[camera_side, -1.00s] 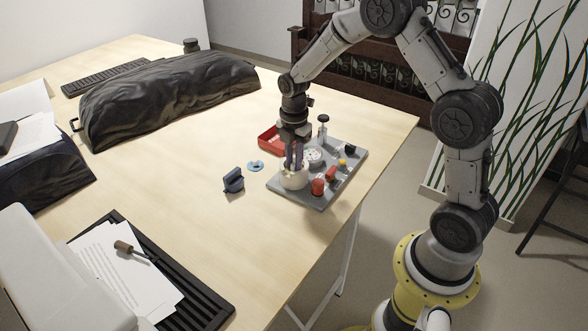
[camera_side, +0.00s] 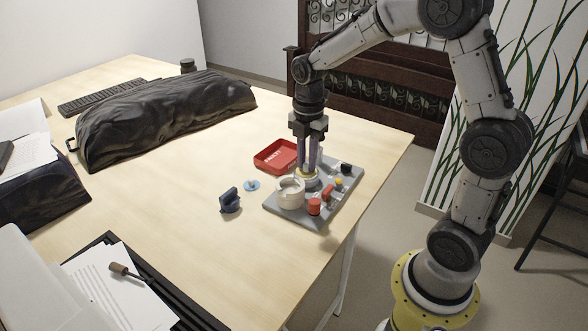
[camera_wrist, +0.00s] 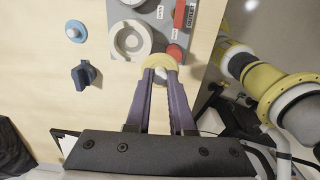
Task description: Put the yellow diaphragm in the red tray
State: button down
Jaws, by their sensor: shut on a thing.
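My gripper (camera_side: 309,172) points straight down and is shut on the yellow diaphragm (camera_side: 306,180), a pale yellow disc with a whitish middle. In the wrist view the diaphragm (camera_wrist: 152,59) sits between the purple fingertips (camera_wrist: 160,72), which partly cover it.
The grey board (camera_side: 290,218) carries the housing, a red cylinder (camera_side: 314,207), a red bar (camera_side: 327,191) and a black knob (camera_side: 346,168). A dark blue clamp-like part (camera_side: 230,200) and a light blue disc (camera_side: 251,185) lie left of it.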

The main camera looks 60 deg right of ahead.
jog(key=s+a+r, duration=0.2)
jog(key=s+r, duration=0.1)
jog(key=s, duration=0.4)
jog(key=n, duration=0.4)
send_over(283, 160)
jog(key=f, duration=1.1)
jog(key=shift+s+a+f, duration=0.15)
jog(key=shift+s+f, duration=0.1)
jog(key=shift+s, duration=0.05)
jog(key=shift+w+f, duration=0.2)
jog(key=shift+f, duration=1.65)
jog(key=shift+f, duration=0.25)
